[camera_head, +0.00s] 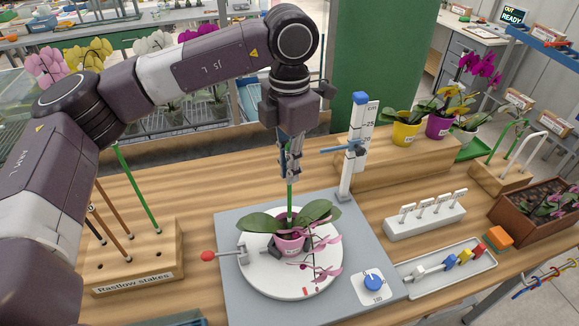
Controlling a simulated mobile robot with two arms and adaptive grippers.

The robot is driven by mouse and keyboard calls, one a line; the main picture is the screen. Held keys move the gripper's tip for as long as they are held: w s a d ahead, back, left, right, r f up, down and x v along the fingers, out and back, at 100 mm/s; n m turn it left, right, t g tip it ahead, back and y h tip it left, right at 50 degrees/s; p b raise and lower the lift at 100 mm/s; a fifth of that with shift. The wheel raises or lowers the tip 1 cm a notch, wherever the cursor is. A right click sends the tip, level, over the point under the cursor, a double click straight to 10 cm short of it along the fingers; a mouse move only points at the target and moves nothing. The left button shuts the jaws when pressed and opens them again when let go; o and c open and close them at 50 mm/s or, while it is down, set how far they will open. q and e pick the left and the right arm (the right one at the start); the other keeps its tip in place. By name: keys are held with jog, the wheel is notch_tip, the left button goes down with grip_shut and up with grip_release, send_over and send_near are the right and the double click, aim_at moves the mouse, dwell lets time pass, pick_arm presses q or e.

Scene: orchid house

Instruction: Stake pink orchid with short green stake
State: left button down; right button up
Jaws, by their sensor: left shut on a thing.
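The pink orchid stands in a pink pot (290,244) on a white round plate (262,275) set in a grey board (235,305). Its dark green leaves (322,211) spread to both sides, and its pink flowers (327,249) hang down on the right of the pot. My left gripper (290,174) is above the pot, shut on a green stake (290,195). The stake is upright and its lower part reaches down among the leaves. Leaves hide its lower end, so I cannot tell whether it is in the pot. My right gripper is out of view.
A wooden stake rack (135,262) with brown and green stakes stands at left. A height gauge (353,150) rises behind the board. A white clip rack (425,217), a tray (445,268) and a planter box (535,210) are at right. A red-knobbed clamp (225,256) is beside the pot.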

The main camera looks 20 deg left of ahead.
pick_arm(q)
jog(key=shift+f+b, duration=1)
jog(key=shift+f, duration=0.35)
jog(key=c, duration=2)
grip_release()
jog(key=shift+o, duration=0.2)
notch_tip(320, 180, up, 12)
jog(key=shift+r, duration=0.1)
